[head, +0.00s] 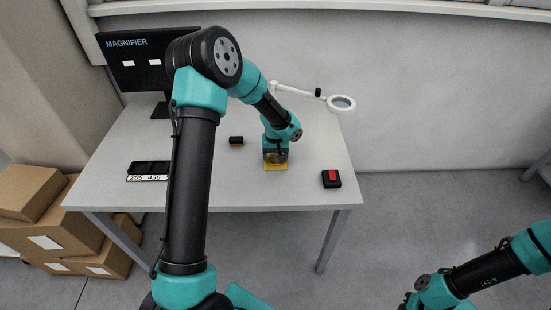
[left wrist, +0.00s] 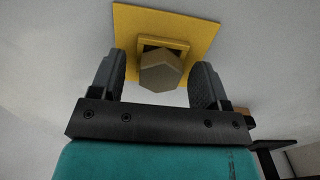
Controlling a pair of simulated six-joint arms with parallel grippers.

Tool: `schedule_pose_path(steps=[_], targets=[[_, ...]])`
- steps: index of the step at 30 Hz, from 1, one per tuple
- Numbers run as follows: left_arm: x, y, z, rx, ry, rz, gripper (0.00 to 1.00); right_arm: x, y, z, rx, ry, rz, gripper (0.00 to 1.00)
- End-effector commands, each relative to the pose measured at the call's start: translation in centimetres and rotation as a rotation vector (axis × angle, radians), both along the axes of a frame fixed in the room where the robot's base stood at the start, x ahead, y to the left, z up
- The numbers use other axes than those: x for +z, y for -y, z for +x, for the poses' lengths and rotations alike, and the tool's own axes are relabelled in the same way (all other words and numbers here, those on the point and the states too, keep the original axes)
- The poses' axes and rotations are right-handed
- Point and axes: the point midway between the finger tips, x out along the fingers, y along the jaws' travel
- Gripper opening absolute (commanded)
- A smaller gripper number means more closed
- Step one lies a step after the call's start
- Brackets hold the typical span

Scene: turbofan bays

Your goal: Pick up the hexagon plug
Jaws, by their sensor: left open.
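The hexagon plug (left wrist: 161,72) is a dull brown-grey six-sided piece, seen in the left wrist view in front of a square socket on a yellow plate (left wrist: 196,32). My left gripper (left wrist: 158,88) is open, with one finger on each side of the plug. A gap shows between the plug and each finger. In the head view the left gripper (head: 275,157) points down over the yellow plate (head: 276,168) on the table, and it hides the plug there. My right arm shows at the lower right, away from the table; its gripper cannot be made out.
The white table (head: 225,190) also holds a black block with a red top (head: 332,178), a small dark block (head: 236,141), a numbered black box (head: 149,170), a magnifier lamp (head: 341,103) and a monitor (head: 140,62). Cardboard boxes (head: 45,225) stand on the floor at left.

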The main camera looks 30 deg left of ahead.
Motion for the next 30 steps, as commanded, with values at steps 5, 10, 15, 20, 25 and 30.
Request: schedule_pose_path(steps=[5, 10, 15, 20, 25, 30], targets=[[0.03, -0.01, 0.01, 0.000, 0.000, 0.000, 0.69, 0.00, 0.00, 0.00, 0.000, 0.000, 0.000, 0.00], [0.04, -0.01, 0.01, 0.000, 0.000, 0.000, 0.61, 0.00, 0.00, 0.00, 0.000, 0.000, 0.000, 0.00], [0.05, -0.01, 0.01, 0.000, 0.000, 0.000, 0.44, 0.00, 0.00, 0.00, 0.000, 0.000, 0.000, 0.00], [0.05, -0.01, 0.01, 0.000, 0.000, 0.000, 0.29, 0.00, 0.00, 0.00, 0.000, 0.000, 0.000, 0.00], [0.05, -0.01, 0.01, 0.000, 0.000, 0.000, 0.13, 0.00, 0.00, 0.00, 0.000, 0.000, 0.000, 0.00], [0.07, -0.01, 0.03, 0.000, 0.001, 0.001, 0.10, 0.00, 0.00, 0.00, 0.000, 0.000, 0.000, 0.00]])
